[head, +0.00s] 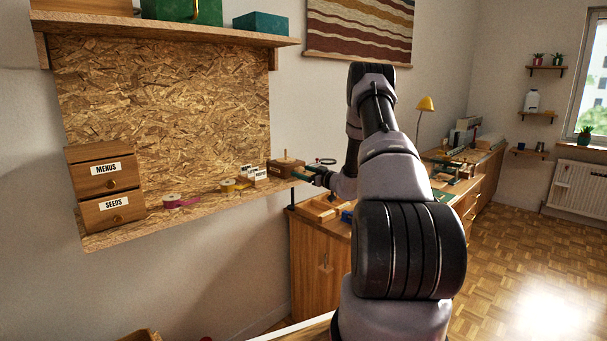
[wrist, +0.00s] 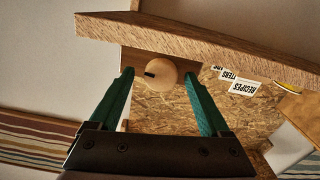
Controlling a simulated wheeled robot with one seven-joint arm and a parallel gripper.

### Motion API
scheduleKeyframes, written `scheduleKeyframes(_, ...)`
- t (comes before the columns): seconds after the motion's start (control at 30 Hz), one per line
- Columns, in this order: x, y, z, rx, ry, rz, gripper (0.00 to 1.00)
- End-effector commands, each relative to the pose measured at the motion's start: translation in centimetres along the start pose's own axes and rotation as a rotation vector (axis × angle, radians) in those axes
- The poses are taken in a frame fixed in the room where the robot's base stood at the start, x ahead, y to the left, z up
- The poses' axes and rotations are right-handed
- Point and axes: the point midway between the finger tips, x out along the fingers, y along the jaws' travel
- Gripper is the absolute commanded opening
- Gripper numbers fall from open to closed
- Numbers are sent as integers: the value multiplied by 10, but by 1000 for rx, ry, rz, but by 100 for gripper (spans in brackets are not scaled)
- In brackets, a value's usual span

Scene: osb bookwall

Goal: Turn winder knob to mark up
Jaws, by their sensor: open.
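The winder knob (wrist: 166,72) is a round pale wooden disc with a short dark mark at its left in the wrist view. It sits on the face of a brown wooden box, the winder (head: 284,169), at the shelf's right end in the head view. My gripper (wrist: 158,74) is open, its two green fingers on either side of the knob. I cannot tell whether they touch it. In the head view my gripper (head: 306,175) is small beside the box, and the knob cannot be made out.
The OSB shelf (head: 235,205) also holds a drawer unit (head: 105,187), a pink tape roll (head: 174,201), a yellow one (head: 232,186) and labelled cards (head: 253,173). A wooden cabinet (head: 318,262) stands below right. The floor (head: 520,265) at right is clear.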

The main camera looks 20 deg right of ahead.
Motion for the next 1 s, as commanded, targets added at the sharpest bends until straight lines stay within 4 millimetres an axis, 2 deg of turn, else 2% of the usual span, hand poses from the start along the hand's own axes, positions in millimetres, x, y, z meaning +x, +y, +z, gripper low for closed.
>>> scheduleKeyframes(0.27,2,0,0,1,0,0,81)
scheduleKeyframes(0.37,2,0,0,1,0,0,46)
scheduleKeyframes(0.4,2,0,0,1,0,0,31)
scheduleKeyframes(0.47,2,0,0,1,0,0,8)
scheduleKeyframes(0.5,2,0,0,1,0,0,0)
scheduleKeyframes(0.77,2,0,0,-28,0,0,0)
scheduleKeyframes(1.0,1,0,1,-155,-1,0,0)
